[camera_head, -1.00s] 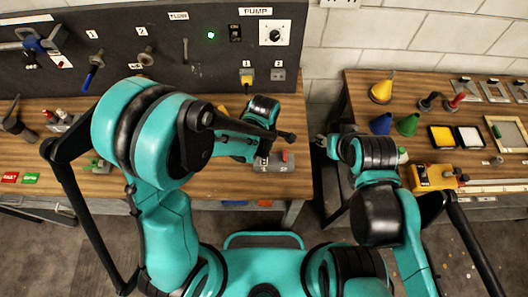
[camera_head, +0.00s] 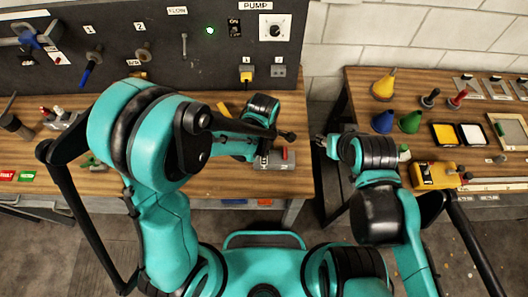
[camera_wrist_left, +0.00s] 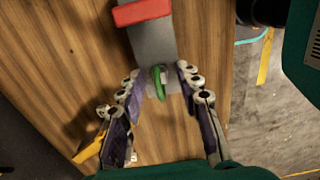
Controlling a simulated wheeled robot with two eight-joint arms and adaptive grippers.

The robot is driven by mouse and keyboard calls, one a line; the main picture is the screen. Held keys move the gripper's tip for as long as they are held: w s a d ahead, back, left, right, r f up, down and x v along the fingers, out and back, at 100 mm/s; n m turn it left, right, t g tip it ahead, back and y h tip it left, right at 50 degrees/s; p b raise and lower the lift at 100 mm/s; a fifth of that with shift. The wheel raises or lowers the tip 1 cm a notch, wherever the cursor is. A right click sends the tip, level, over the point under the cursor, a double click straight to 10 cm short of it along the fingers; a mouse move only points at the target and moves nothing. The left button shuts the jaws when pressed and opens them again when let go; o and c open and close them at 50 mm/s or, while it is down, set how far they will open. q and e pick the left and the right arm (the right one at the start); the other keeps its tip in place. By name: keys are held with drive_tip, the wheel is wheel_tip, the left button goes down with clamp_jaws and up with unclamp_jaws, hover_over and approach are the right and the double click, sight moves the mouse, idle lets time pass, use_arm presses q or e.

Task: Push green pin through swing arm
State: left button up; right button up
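The green pin (camera_wrist_left: 158,82) stands at the near end of a grey bar (camera_wrist_left: 152,42) in the left wrist view. A red block (camera_wrist_left: 141,12) sits farther up that bar. My left gripper (camera_wrist_left: 158,76) is open, with one finger on each side of the pin and gaps visible between. In the head view the grey part (camera_head: 272,161) with its red piece (camera_head: 284,152) lies near the bench's right front corner, and my left arm hides the gripper and the pin. I cannot tell which part is the swing arm. My right gripper (camera_head: 325,143) is small beside the bench's right edge, over the gap.
The wooden bench (camera_head: 215,182) ends just right of the grey part. A dark panel (camera_head: 120,65) with switches and a green light stands behind it. A second bench at right holds funnels, colour trays and a yellow box (camera_head: 433,175). Other tools lie at far left.

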use_arm(q)
clamp_jaws()
drive_tip(key=shift+r+p, duration=0.5)
drive_tip(key=shift+r, duration=0.25)
drive_tip(key=shift+r+p, duration=2.05)
drive_tip(key=shift+r, duration=1)
